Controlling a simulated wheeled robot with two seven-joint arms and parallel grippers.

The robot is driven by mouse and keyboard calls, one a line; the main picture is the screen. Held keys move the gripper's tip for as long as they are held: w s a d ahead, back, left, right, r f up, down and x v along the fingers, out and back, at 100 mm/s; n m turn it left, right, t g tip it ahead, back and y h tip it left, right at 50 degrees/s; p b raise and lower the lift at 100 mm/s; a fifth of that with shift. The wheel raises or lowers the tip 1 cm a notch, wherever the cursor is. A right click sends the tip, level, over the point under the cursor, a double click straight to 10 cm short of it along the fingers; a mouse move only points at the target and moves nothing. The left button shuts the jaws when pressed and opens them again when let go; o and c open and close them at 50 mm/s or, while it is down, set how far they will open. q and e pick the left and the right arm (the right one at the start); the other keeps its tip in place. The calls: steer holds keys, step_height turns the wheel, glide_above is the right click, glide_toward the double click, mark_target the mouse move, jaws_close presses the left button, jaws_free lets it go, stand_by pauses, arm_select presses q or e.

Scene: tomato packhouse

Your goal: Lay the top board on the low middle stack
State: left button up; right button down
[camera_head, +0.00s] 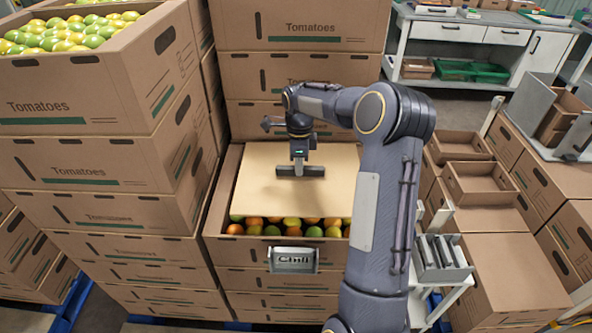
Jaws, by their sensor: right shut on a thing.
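The tan top board (265,195) is over the low middle stack's open crate (228,195), flat and roughly level. It covers the back and middle of the crate. A front strip of red, orange and green tomatoes (272,230) shows past its front edge. I cannot tell whether the board rests on the crate or hangs just above it. My right gripper (300,171) points down at the middle of the board and is shut on it, at a dark bar on its upper face. My right arm hides the board's right edge. My left gripper is not in view.
A taller stack of tomato crates (85,160) stands close on the left, its top crate full. Another tall stack (300,72) rises behind. Empty cardboard trays (485,185) and boxes are on the right. A white workbench (470,35) is at the back right.

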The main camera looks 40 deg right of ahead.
steer(key=shift+w+f, duration=0.75)
steer(key=shift+f, duration=1.7)
steer(key=shift+f, duration=0.15)
steer(key=c, duration=1.3)
jaws_free()
